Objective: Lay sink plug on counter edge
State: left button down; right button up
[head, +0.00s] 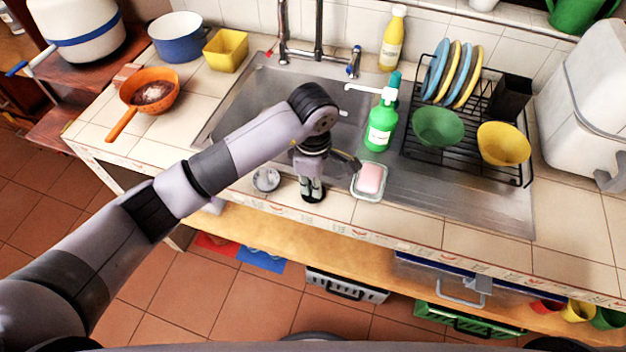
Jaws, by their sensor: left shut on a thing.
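My left gripper (313,193) points down at the counter's front edge (235,195), in front of the sink (257,105). It is shut on a small dark thing, which looks like the sink plug (313,198); the fingers cover most of it. It is at or just above the tiles; I cannot tell whether it touches them. A small round metal piece (266,179) lies on the counter to the left of the gripper. My left forearm and wrist hide part of the sink basin. My right gripper is out of view.
Close to the gripper's right is a dish with pink soap (370,179). A green soap bottle (381,125) and a dish rack (455,150) with plates and bowls stand farther right. An orange pan (150,93) sits at the left. Tiles right of the soap are clear.

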pick_arm(q)
jog(key=shift+f, duration=0.1)
jog(key=c, duration=2.2)
grip_release()
jog(key=o, duration=0.5)
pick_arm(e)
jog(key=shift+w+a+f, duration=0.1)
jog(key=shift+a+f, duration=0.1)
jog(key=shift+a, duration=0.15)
